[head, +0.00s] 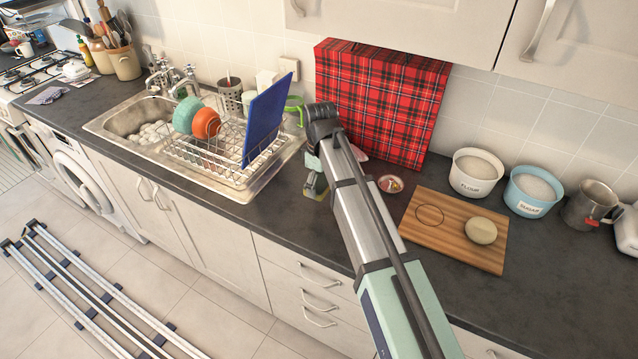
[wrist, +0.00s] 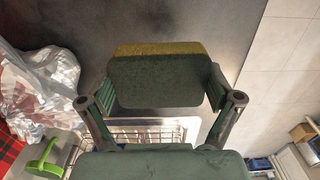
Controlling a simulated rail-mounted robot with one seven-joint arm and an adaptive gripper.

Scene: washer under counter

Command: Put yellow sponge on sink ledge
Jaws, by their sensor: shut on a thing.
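The yellow sponge (wrist: 160,48) has a dark green scouring face and sits between the two fingers of my gripper (wrist: 160,88) in the wrist view. The fingers press on its left and right ends. In the head view my gripper (head: 315,177) is low over the dark counter, just right of the sink, partly hidden by my arm. Part of the sponge shows there too, but whether it touches the counter is unclear. The steel sink (head: 112,126) has a flat rim around it, and a wire dish rack covers its right part.
The dish rack (head: 190,160) holds bowls and a blue board (head: 268,112). A tartan panel (head: 385,95) stands against the wall behind my arm. A small round dish (head: 390,184) and a wooden board (head: 455,245) lie to the right. Counter in front of the sink is clear.

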